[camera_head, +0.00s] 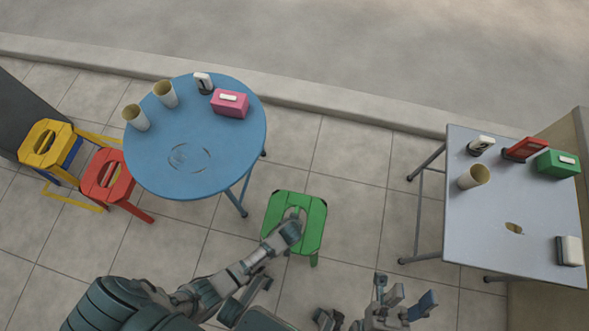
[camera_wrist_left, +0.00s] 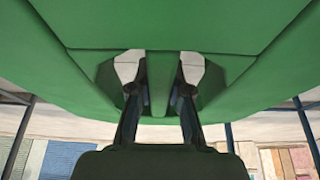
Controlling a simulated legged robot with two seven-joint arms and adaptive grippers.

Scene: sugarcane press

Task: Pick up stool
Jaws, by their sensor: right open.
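The green stool (camera_head: 311,212) stands on the tiled floor between the two tables, in the middle of the head view. My left gripper (camera_head: 292,228) is at the slot in its seat and hides part of it. In the left wrist view the green seat (camera_wrist_left: 240,30) fills the top, and the two fingers of my left gripper (camera_wrist_left: 161,75) stand on either side of a green bar. Whether they press on it is unclear. My right gripper (camera_head: 405,300) is open and empty, low in the head view, right of the stool and apart from it.
A round blue table (camera_head: 205,140) with cups and a pink box stands left of the stool. A red stool (camera_head: 108,175) and yellow stool (camera_head: 45,142) are farther left. A grey table (camera_head: 520,195) stands at right. Bare floor lies around the green stool.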

